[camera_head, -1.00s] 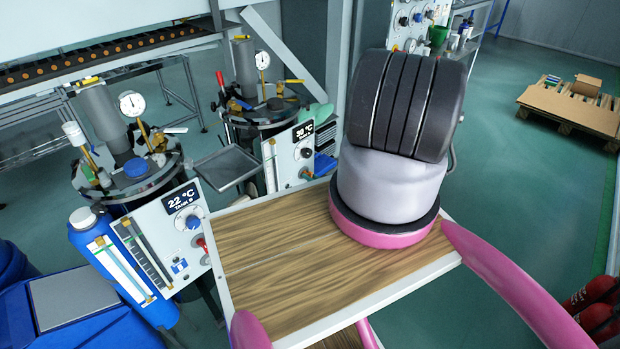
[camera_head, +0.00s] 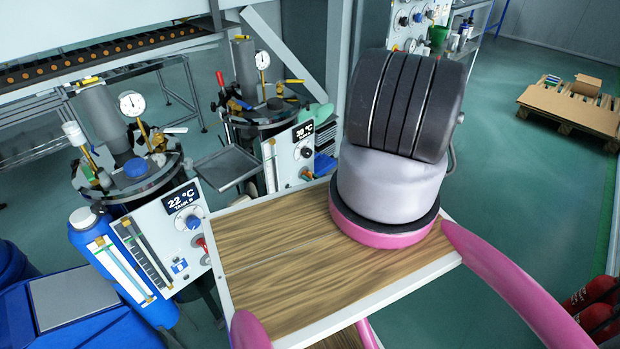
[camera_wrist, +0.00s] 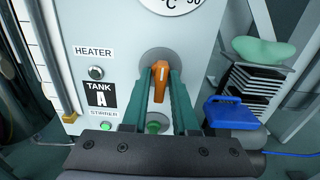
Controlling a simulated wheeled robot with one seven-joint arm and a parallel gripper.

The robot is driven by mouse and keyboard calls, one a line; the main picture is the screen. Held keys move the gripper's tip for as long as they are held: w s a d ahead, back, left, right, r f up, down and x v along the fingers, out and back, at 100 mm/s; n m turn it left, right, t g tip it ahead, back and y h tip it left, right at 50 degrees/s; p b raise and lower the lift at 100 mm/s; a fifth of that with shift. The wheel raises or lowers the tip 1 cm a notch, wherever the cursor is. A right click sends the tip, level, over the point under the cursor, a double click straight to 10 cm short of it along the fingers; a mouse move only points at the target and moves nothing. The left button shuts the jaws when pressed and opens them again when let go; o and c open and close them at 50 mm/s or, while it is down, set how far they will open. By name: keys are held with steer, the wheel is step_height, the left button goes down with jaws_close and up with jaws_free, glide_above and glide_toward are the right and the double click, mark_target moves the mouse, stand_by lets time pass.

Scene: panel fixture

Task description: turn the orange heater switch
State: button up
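The orange heater switch (camera_wrist: 160,80) is a lever on a round grey base on the light grey panel (camera_wrist: 115,20), below a dial. It is slightly tilted, its top leaning right. My gripper (camera_wrist: 162,72) has its two green fingers on either side of the lever, tips close to its upper part. The fingers stand apart, with gaps beside the lever's lower part; contact at the tips is not clear. In the head view the 30 °C panel (camera_head: 292,165) stands left of my arm, and my gripper is hidden there.
A green stirrer button (camera_wrist: 153,127) lies just below the lever, between my fingers. A heater lamp (camera_wrist: 96,72) is to its left. A blue object (camera_wrist: 230,113) stands close on the right. The 22 °C panel (camera_head: 165,240) is nearer in the head view.

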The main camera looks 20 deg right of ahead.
steer(key=shift+o, duration=0.5)
steer(key=v, duration=1)
steer(key=shift+s, duration=0.35)
steer(key=shift+d+r, duration=0.1)
steer(key=shift+d, duration=0.05)
